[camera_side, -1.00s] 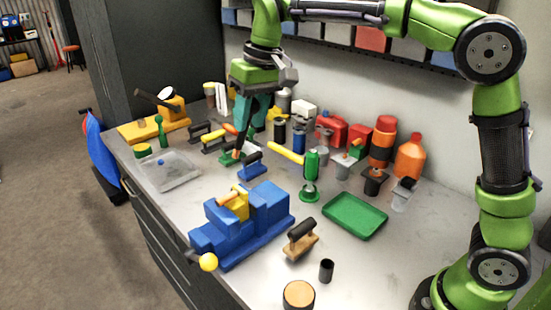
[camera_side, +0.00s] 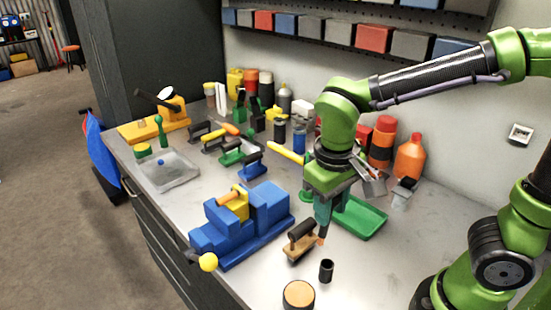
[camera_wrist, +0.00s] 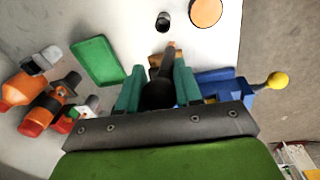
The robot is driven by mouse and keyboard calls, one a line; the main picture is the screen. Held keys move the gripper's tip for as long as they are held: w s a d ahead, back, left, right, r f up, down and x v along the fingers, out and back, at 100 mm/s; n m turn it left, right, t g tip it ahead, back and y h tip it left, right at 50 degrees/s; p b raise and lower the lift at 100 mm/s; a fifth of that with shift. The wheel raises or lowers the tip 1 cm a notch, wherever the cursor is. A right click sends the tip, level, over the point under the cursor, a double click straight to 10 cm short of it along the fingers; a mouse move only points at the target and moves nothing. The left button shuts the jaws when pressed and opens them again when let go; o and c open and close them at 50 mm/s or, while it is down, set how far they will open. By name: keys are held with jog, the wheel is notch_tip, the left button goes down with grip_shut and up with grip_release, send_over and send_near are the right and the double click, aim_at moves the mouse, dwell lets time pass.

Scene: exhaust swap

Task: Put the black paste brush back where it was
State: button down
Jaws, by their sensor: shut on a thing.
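My gripper (camera_side: 323,215) is shut on the black paste brush and points down between the wooden block with a black handle (camera_side: 298,245) and the green tray (camera_side: 366,222). In the side view only the brush's orange-brown tip (camera_side: 321,241) shows clearly, low beside the block. In the wrist view the brush's dark handle (camera_wrist: 158,96) lies between the teal fingers of my gripper (camera_wrist: 158,88). A small black cup (camera_side: 326,271) stands nearer the front edge; it also shows in the wrist view (camera_wrist: 163,21). I cannot tell whether the tip touches the table.
The blue vise (camera_side: 245,220) stands left of my gripper. A round wooden-topped piece (camera_side: 298,295) is at the front. An orange bottle (camera_side: 409,157) and other containers stand behind. Bare table lies to the right of the black cup.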

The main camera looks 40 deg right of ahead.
jog(key=shift+m+g+h, duration=0.3)
jog(key=shift+m+g, duration=0.1)
jog(key=shift+m, duration=0.1)
jog(key=f, duration=0.7)
jog(key=s+d+f, duration=0.1)
jog(key=f, duration=0.3)
jog(key=shift+f, duration=0.25)
jog(key=shift+f, duration=0.15)
jog(key=c, duration=0.8)
grip_release()
jog(key=shift+o, duration=0.2)
